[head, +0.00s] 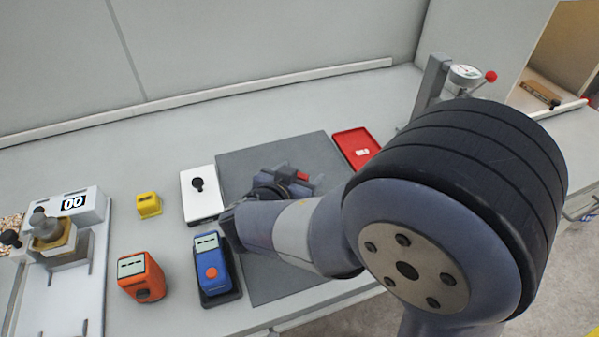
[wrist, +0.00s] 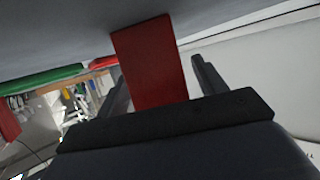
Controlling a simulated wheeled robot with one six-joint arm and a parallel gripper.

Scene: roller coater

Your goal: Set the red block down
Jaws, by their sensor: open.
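The red block (head: 303,176) shows at the tip of my gripper over the dark grey mat (head: 262,285) in the head view. In the wrist view the red block (wrist: 150,65) stands between the two fingers, and its far end meets the grey surface. My gripper (wrist: 163,85) is open, with a clear gap between the block and the right finger. The left finger is close to the block; I cannot tell whether they touch. My gripper (head: 297,184) is low over the mat in the head view, and my arm hides part of the mat.
A red tray (head: 345,138) lies right of the mat. A white box with a black knob (head: 201,207), a yellow block (head: 148,205), an orange device (head: 140,268) and a blue device (head: 211,262) stand to the left. A gauge stand (head: 436,80) is at the back right.

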